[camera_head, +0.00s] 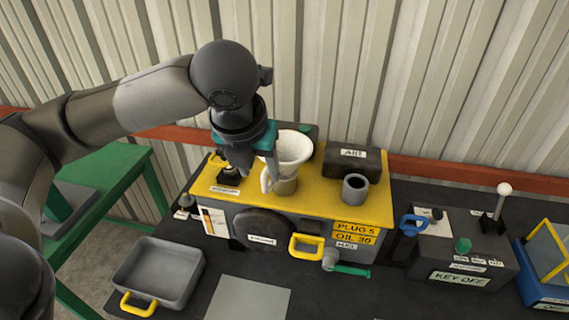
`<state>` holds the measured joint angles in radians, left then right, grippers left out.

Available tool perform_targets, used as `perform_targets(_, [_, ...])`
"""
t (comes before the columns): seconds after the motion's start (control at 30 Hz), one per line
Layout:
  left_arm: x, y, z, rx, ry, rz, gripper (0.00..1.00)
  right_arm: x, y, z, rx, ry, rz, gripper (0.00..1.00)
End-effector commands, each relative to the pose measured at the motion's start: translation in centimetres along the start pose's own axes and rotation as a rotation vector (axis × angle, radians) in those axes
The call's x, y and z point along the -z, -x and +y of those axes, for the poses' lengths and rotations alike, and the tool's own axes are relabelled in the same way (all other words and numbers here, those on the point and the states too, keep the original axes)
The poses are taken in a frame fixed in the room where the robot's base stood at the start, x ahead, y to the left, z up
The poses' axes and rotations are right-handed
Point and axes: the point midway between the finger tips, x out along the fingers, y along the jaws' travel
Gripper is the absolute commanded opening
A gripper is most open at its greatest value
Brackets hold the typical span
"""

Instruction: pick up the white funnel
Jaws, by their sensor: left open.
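The white funnel (294,147) stands wide mouth up on the yellow top (324,209) of the engine-like box, over a short grey neck. My left gripper (254,175) reaches down from the left beside the funnel, fingers pointing down. It is open, with one finger close in front of the funnel's left side and the other further left. I cannot tell whether a finger touches the funnel. The gripper hides part of the funnel's left rim. My right gripper is not in view.
A grey cup-like cylinder (355,188) and a dark labelled block (352,161) stand right of the funnel. A grey tray (158,272) with a yellow handle lies front left. A control box (463,262) stands right. The corrugated wall is close behind.

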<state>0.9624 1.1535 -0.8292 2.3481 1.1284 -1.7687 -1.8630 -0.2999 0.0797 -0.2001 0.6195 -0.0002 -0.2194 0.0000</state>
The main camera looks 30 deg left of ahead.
Motion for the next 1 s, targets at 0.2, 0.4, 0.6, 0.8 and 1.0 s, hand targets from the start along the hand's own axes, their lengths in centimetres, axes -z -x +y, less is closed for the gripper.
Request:
perform_targets(0.2, [0.0,-1.5,0.0,-0.001,0.001,0.002,0.53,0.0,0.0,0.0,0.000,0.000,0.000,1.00])
perform_targets(0.4, [-0.3,-4.5,-0.1,-0.003,0.002,0.004,0.53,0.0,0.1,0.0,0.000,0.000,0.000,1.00])
perform_targets(0.6, [-0.4,-6.1,-0.2,0.000,-0.001,0.000,0.53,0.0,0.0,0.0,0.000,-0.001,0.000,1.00])
perform_targets(0.8, [-0.4,-6.2,-0.2,0.000,-0.001,-0.001,0.53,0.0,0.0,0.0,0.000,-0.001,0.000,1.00])
perform_targets(1.0, [-0.4,-6.1,-0.2,0.000,0.000,-0.001,0.32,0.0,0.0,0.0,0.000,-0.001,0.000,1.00])
